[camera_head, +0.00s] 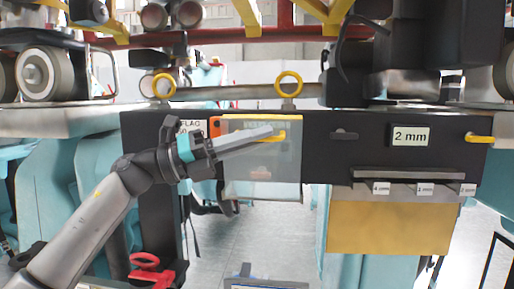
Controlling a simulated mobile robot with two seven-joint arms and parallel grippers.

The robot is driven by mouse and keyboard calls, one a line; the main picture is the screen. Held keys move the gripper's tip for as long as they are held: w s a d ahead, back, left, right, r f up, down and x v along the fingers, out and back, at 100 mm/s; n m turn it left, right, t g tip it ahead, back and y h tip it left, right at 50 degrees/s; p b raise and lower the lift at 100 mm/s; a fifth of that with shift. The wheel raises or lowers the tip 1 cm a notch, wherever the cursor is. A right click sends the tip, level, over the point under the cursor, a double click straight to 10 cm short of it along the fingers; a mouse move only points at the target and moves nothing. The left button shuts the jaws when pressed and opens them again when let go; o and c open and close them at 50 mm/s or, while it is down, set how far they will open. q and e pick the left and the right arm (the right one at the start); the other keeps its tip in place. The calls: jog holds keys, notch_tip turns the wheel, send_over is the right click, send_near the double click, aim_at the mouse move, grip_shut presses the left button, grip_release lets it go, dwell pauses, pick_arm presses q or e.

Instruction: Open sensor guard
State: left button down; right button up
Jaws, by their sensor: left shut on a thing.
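The sensor guard (262,180) looks like a clear, see-through panel on the front of a black box (335,170) in the middle of the head view. An orange part (215,126) shows at its upper left edge. A yellow handle (282,134) is at its upper right. My left gripper (278,133) reaches across the panel from the left, with its fingertips shut on the yellow handle. The fingers hide part of the handle and panel. The panel appears to lie flat over the box front. My right gripper is not in view.
Yellow rings (289,84) stand on the box top. To the right are a "2 mm" label (410,136), a rack of labelled gauges (414,189) and another yellow handle (480,138). A tan panel (390,228) hangs below. A red valve-like part (151,272) is at lower left.

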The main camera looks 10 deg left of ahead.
pick_arm(q)
jog(key=s+f+m+g+h+b, duration=0.1)
jog(key=s+f+m+g+b, duration=0.1)
jog(key=s+m+b, duration=0.3)
jog(key=f+m+b, duration=0.1)
jog(key=b, duration=0.2)
jog(key=shift+f+m+g+h, duration=0.3)
jog(key=shift+f+m+g, duration=0.1)
jog(key=c, duration=1.2)
grip_release()
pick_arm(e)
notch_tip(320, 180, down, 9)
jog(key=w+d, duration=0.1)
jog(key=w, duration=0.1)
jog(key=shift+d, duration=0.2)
pick_arm(q)
jog(key=shift+s, duration=0.1)
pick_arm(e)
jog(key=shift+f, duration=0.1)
pick_arm(q)
jog(key=b+v, duration=0.1)
jog(key=v, duration=1.4)
jog(key=shift+a, duration=0.15)
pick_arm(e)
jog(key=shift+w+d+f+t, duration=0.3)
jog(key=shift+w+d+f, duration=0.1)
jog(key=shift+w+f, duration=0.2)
